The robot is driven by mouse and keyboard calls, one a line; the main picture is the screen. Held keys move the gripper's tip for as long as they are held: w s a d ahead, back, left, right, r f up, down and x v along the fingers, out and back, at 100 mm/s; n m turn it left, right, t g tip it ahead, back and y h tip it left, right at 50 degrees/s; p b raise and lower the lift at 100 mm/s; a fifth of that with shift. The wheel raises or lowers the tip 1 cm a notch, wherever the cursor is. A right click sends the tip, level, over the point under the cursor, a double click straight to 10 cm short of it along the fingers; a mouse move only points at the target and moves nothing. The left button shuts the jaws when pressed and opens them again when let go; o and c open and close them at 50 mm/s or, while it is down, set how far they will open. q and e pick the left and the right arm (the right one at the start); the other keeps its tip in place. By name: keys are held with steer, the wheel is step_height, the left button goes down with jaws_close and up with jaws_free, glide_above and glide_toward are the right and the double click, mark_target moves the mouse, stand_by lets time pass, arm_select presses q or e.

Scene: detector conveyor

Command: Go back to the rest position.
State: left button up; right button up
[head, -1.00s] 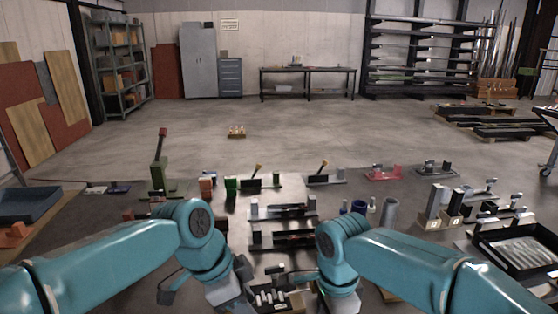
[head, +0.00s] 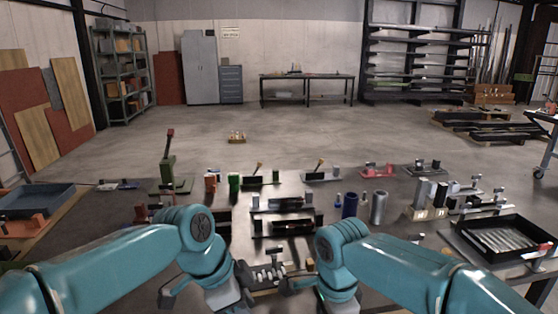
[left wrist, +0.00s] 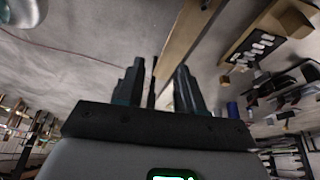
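Both my teal arms are bent low at the front of the head view, in much the same pose on each side. My left gripper (head: 206,290) points down near the bottom edge. In the left wrist view its two dark fingers (left wrist: 158,85) stand apart with nothing seen between them. My right gripper (head: 325,292) hangs low at the bottom edge and is partly cut off, so its finger gap cannot be made out. No held object shows at either gripper.
A dark workbench (head: 400,208) carries several fixtures, a green lever press (head: 169,172), a blue cylinder (head: 350,205) and a black tray (head: 462,232) of metal rods. A small roller fixture (head: 267,274) lies between my grippers. Open floor (head: 310,130) lies beyond the bench.

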arm_select(q)
step_height(320, 180, down, 24)
steer(key=s+a+n, duration=0.3)
steer(key=n, duration=0.5)
arm_select(e)
steer(key=s+f+n+y, duration=0.1)
steer(key=s+f+n, duration=0.25)
steer(key=f, duration=0.65)
steer(key=s+f+n+y, duration=0.2)
steer(key=f+n, duration=0.2)
steer(key=f, duration=0.7)
arm_select(q)
steer(key=s+a+f+n, duration=0.2)
steer(key=s+f+n, duration=0.7)
steer(key=s+f, duration=0.6)
steer(key=shift+s+a+g, duration=0.3)
steer(key=shift+s+a, duration=0.1)
steer(key=shift+s, duration=0.55)
arm_select(e)
steer(key=s+d+f+n+y, duration=0.1)
steer(key=s+f+n, duration=0.5)
steer(key=s+f, duration=0.6)
steer(key=s+d, duration=0.1)
steer(key=s, duration=0.2)
